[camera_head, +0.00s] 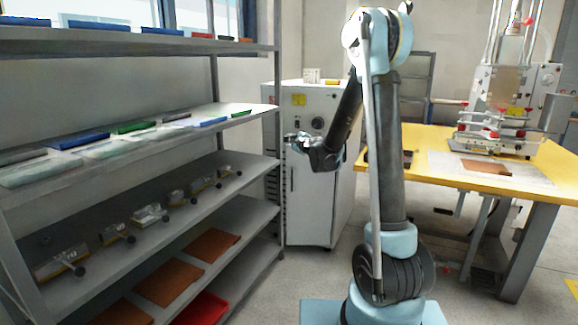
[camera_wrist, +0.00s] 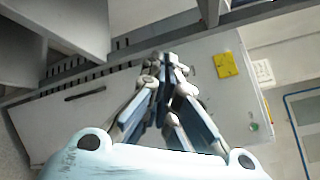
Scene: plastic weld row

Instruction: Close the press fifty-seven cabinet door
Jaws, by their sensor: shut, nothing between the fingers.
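The cabinet (camera_head: 306,102) is a tall white box with a knob and a yellow label on its upper front. Its door (camera_head: 312,210) is the lower white panel with a dark upright handle; it looks about flush, but I cannot tell whether a gap is left. In the wrist view the door (camera_wrist: 45,125) and its dark handle (camera_wrist: 85,93) lie to the left, beside a slotted side strip. My gripper (camera_head: 290,138) is in front of the cabinet, around the top of the door. In the wrist view my gripper (camera_wrist: 166,62) has its fingertips together, with nothing between them. Contact with the cabinet cannot be told.
A grey shelf rack (camera_head: 245,118) with metal tools, brown sheets and a red tray (camera_head: 203,309) stands close on the left. A yellow table (camera_head: 400,143) with a press (camera_head: 497,95) stands to the right. Grey floor shows between rack and table.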

